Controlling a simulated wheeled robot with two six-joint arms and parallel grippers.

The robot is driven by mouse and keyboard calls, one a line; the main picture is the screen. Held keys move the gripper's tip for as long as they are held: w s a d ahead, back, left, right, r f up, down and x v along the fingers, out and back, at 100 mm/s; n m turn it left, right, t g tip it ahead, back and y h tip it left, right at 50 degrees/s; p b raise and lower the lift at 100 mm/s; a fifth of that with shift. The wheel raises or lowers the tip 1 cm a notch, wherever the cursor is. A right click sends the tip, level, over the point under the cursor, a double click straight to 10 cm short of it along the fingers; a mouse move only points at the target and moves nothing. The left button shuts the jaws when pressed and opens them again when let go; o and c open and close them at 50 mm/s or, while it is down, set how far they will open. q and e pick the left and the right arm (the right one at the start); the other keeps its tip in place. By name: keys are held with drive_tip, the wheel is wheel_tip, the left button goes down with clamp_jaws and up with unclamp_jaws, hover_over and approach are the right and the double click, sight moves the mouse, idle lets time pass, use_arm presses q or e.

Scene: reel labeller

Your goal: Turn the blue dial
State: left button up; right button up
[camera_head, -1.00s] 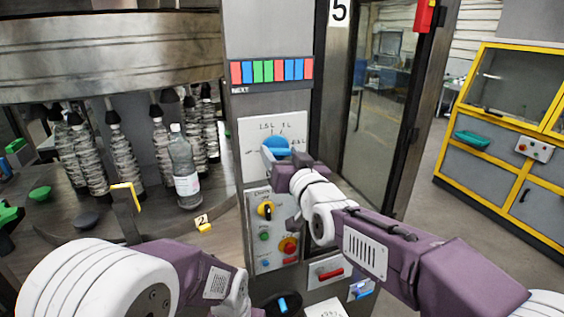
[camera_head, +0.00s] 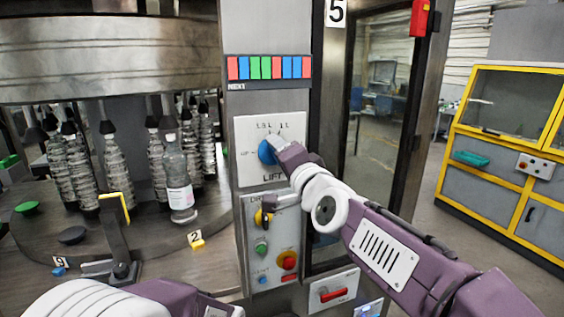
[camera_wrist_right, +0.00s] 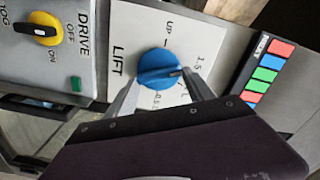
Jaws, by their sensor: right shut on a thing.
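The blue dial (camera_head: 267,152) sits on a white plate (camera_head: 242,128) marked LIFT on the grey machine column. In the right wrist view the blue dial (camera_wrist_right: 158,70) shows with its grip bar between my fingers. My right gripper (camera_head: 276,148) is shut on the dial, with a finger on either side of it in the wrist view (camera_wrist_right: 160,84). The plate has printed marks around the dial, partly hidden by the gripper. Only part of my left arm shows at the bottom of the head view; its gripper is out of the picture.
Below the dial are a yellow DRIVE switch (camera_head: 262,218), a green button (camera_head: 261,247) and a red knob (camera_head: 288,261). A coloured strip (camera_head: 270,68) is above. Left is a turntable with several bottles (camera_head: 176,180). A glass door (camera_head: 378,120) stands right.

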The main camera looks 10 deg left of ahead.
drive_tip(key=shift+f+m+b, duration=0.1)
drive_tip(key=shift+m+b, duration=0.2)
drive_tip(key=shift+m, duration=1.3)
drive_tip(key=o, duration=1.1)
drive_tip(key=shift+o, duration=1.3)
drive_tip(key=shift+w+a, duration=0.1)
drive_tip(key=shift+a, duration=0.05)
